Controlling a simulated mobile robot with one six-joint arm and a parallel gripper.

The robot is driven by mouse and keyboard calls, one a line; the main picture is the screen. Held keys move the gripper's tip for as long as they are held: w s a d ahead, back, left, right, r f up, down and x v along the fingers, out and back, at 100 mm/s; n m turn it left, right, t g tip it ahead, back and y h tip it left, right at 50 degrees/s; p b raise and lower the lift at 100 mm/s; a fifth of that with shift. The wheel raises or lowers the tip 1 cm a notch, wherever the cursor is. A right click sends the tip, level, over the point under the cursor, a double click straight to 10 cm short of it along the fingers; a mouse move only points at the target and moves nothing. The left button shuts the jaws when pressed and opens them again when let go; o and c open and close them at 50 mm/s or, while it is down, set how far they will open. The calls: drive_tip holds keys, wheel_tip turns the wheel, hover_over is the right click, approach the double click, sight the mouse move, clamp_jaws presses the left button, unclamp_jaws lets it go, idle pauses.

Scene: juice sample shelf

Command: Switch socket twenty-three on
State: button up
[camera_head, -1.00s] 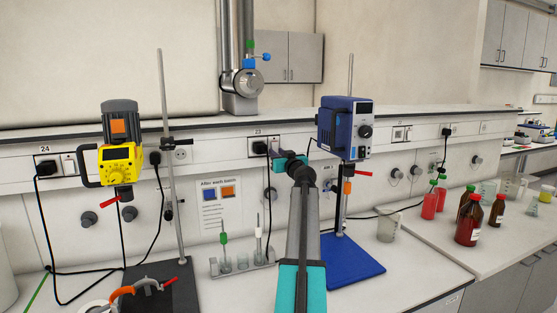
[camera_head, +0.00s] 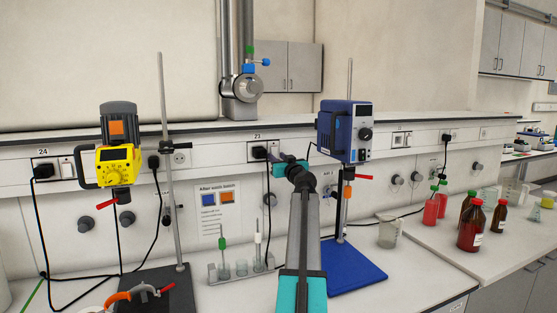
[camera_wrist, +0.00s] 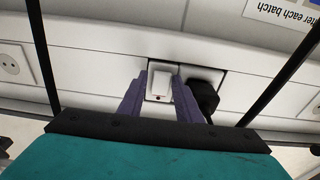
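Socket twenty-three (camera_head: 258,151), labelled 23, is on the wall rail with a black plug in it. Its white rocker switch (camera_wrist: 160,96), with a small red dot, lies right beside the black plug (camera_wrist: 204,92) in the wrist view. My gripper (camera_head: 277,158) is at the switch, and its teal body hides part of it in the head view. In the wrist view the two purple fingers (camera_wrist: 160,78) are apart, one on each side of the switch, with nothing held. I cannot tell whether they touch the panel or which way the rocker is tipped.
Socket 24 (camera_head: 45,168) is at the left, near a yellow stirrer (camera_head: 118,165) on a stand. A blue stirrer (camera_head: 345,130) stands close to the right of my gripper. Bottles (camera_head: 471,228) stand at the right.

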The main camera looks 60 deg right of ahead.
drive_tip(key=shift+a+f, duration=0.1)
drive_tip(key=shift+f, duration=0.05)
drive_tip(key=b+v, duration=0.4)
drive_tip(key=v, duration=0.9)
drive_tip(key=shift+s, duration=0.35)
drive_tip(key=shift+a, duration=0.1)
idle(0.3)
